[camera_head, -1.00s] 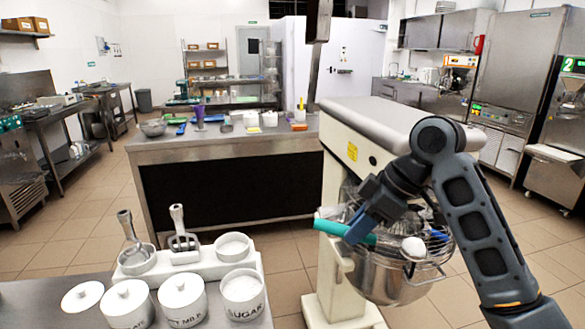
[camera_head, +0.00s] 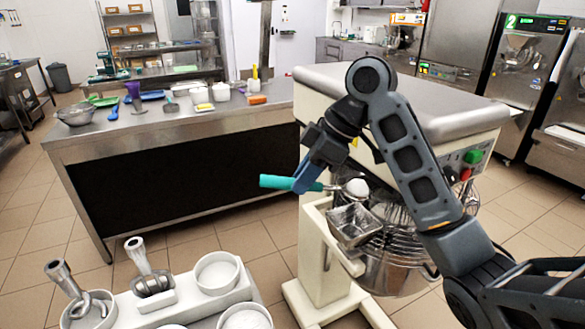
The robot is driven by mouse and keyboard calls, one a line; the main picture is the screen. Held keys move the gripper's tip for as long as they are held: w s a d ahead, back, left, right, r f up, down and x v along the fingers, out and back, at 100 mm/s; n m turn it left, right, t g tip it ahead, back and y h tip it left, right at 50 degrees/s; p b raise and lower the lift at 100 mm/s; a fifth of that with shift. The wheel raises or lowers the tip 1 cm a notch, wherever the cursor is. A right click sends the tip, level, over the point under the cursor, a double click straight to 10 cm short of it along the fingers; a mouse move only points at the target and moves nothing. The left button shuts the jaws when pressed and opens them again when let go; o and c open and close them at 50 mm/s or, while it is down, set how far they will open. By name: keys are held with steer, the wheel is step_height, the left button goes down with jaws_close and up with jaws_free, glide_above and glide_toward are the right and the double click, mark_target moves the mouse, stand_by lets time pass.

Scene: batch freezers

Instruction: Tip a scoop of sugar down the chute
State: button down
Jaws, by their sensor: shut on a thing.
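My gripper (camera_head: 308,182) is shut on the teal handle of a scoop (camera_head: 274,182). The scoop's bowl points right and carries a heap of white sugar (camera_head: 356,187). It looks about level. The bowl is above the metal chute (camera_head: 350,222) on the front of the mixer (camera_head: 322,262); I cannot tell the exact gap or alignment. A white sugar jar (camera_head: 244,318) is cut off by the bottom edge, its label out of view.
A white holder (camera_head: 190,306) at bottom left carries metal-handled tools and a white pot (camera_head: 217,272). A steel counter (camera_head: 190,125) with bowls and tubs stands behind. The mixer's wire guard (camera_head: 400,235) is beside the chute. Tiled floor lies between holder and counter.

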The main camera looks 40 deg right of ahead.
steer(key=shift+f, duration=1.3)
steer(key=shift+s+a+r+t+h, duration=0.1)
steer(key=shift+a+r+t+h, duration=0.05)
steer(key=shift+a+t+h, duration=0.3)
steer(key=shift+s+d+n+t+h, duration=0.1)
steer(key=shift+s+n+t+h, duration=0.15)
steer(key=shift+n+t, duration=0.1)
steer(key=b, duration=0.1)
steer(key=t+h, duration=0.1)
steer(key=f+n+t+h+b, duration=0.1)
steer(key=shift+s+a+b, duration=0.2)
steer(key=shift+s+b, duration=0.05)
steer(key=shift+b, duration=0.1)
steer(key=shift+r+b, duration=0.1)
steer(key=shift+b, duration=0.25)
steer(key=t+h+b, duration=0.1)
steer(key=b, duration=0.2)
steer(key=n+t+b, duration=0.1)
steer(key=b, duration=0.2)
steer(key=a+f+t+h+b, duration=0.1)
steer(key=b, duration=0.2)
steer(key=shift+s+t+h+b, duration=0.3)
steer(key=shift+s+b, duration=0.05)
steer(key=shift+s, duration=0.05)
steer(key=shift+s+f+n+t+h+b, duration=0.15)
steer(key=shift+n+t+h+b, duration=0.2)
steer(key=shift+b, duration=0.7)
